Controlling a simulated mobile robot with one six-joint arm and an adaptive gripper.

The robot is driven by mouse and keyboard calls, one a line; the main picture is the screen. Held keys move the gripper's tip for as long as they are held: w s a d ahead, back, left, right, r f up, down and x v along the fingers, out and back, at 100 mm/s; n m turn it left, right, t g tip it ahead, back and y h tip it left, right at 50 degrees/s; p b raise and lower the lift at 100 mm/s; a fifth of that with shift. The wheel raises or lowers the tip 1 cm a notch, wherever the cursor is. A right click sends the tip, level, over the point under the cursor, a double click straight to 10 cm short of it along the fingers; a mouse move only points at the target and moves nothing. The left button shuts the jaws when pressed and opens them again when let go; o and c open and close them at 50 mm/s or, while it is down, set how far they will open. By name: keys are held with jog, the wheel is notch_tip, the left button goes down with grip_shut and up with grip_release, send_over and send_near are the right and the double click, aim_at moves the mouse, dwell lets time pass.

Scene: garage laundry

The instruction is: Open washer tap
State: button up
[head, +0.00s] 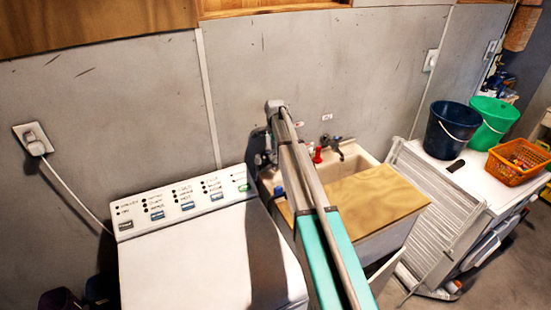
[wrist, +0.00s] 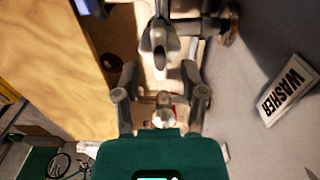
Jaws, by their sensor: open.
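In the wrist view, a white label reading WASHER (wrist: 288,88) is on the grey wall at the right. A grey metal fitting (wrist: 160,42) stands beyond my gripper (wrist: 160,82). My gripper is open, its two fingers spread. A smaller brownish and metallic piece (wrist: 163,103) shows between the fingers; I cannot tell whether it is part of the washer tap or whether anything touches it. In the head view, a red-handled tap (head: 317,155) and a dark tap (head: 337,146) show behind the sink. My arm hides the area to their left.
A wooden board (head: 378,197) covers part of the sink (head: 361,160). A white washer (head: 205,258) stands at the left. A white drying rack (head: 427,205), blue bucket (head: 452,130), green bucket (head: 492,120) and orange basket (head: 518,162) are at the right. The wall is close to my gripper.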

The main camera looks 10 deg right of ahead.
aim_at(276, 157)
jog(key=shift+f+b, duration=1.1)
jog(key=shift+f, duration=0.25)
grip_shut()
